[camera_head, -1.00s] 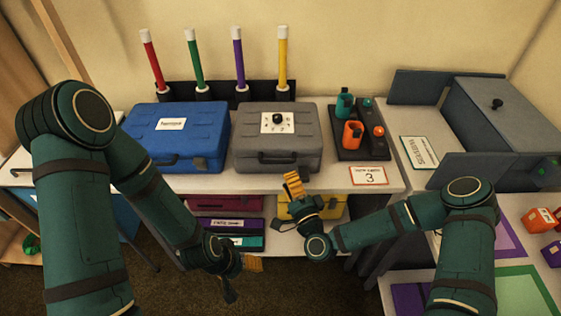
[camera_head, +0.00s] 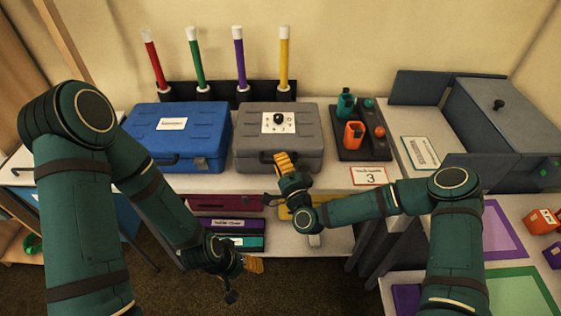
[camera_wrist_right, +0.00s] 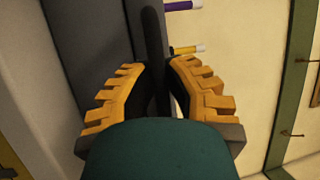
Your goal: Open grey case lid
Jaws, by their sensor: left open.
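The grey case (camera_head: 309,160) stands closed on the white counter, with a dial plate (camera_head: 278,122) on its lid and a dark handle on its front. My right gripper (camera_head: 284,161) is at the front of the case, by the handle, and hides part of it. In the right wrist view its yellow fingers (camera_wrist_right: 157,75) are apart. A dark bar (camera_wrist_right: 154,40) shows between and beyond them; I cannot tell whether they touch it. My left gripper (camera_head: 255,264) is open and empty, low in front of the shelves.
A blue case (camera_head: 180,145) stands close on the left. A dark stand (camera_head: 375,148) with teal and orange items and a sign marked 3 (camera_head: 369,176) are on the right. Coloured sticks stand behind. A large grey box (camera_head: 505,115) is farther right.

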